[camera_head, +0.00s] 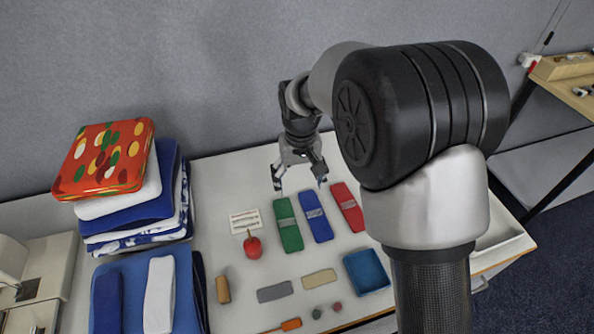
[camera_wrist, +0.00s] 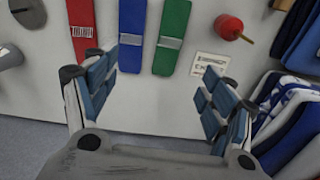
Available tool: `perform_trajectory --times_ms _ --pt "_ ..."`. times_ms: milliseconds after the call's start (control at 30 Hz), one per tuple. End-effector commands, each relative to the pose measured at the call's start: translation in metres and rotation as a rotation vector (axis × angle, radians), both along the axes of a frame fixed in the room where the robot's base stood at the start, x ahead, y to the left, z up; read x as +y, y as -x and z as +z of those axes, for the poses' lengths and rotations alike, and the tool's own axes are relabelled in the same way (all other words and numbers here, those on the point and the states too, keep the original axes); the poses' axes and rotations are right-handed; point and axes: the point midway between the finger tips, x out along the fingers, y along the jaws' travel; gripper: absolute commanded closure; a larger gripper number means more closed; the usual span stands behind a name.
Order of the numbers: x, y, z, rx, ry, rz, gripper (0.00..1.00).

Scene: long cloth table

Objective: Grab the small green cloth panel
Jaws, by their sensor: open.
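The small green cloth panel (camera_head: 288,225) lies flat on the white table, left of a blue panel (camera_head: 316,216) and a red panel (camera_head: 347,207). Each has a pale band or label across it. In the wrist view the green panel (camera_wrist: 172,38) lies between and beyond my open fingers, with the blue one (camera_wrist: 132,35) and the red one (camera_wrist: 81,28) to its left. My gripper (camera_head: 300,182) is open and empty, above the table near the far ends of the panels. It also shows in the wrist view (camera_wrist: 158,95). No finger visibly touches a panel.
A red pincushion-like object (camera_head: 253,246) and a white card (camera_head: 245,221) lie left of the green panel. A tall stack of folded cloth (camera_head: 140,205) stands further left. A blue tray (camera_head: 366,271) lies nearer. A grey wall (camera_head: 220,80) rises behind the table.

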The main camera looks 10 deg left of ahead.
Motion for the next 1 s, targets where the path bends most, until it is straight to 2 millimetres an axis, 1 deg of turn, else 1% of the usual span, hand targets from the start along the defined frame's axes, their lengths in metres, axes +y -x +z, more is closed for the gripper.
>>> perform_trajectory --times_ms 33,100,200,267,367,700,833,1000 --pt "0.010 -0.002 -0.018 0.016 0.007 0.015 0.23" --pt "0.020 -0.004 -0.033 0.026 0.013 0.028 0.23" --pt "0.028 -0.006 -0.047 0.035 0.017 0.037 0.23" --pt "0.030 -0.006 -0.054 0.038 0.018 0.040 0.23" --pt "0.030 -0.006 -0.071 0.041 0.019 0.041 0.23" --pt "0.030 -0.006 -0.145 0.041 0.019 0.040 0.23" --pt "0.030 -0.006 -0.164 0.039 0.018 0.040 0.23" --pt "0.030 -0.007 -0.173 0.038 0.018 0.040 0.23"
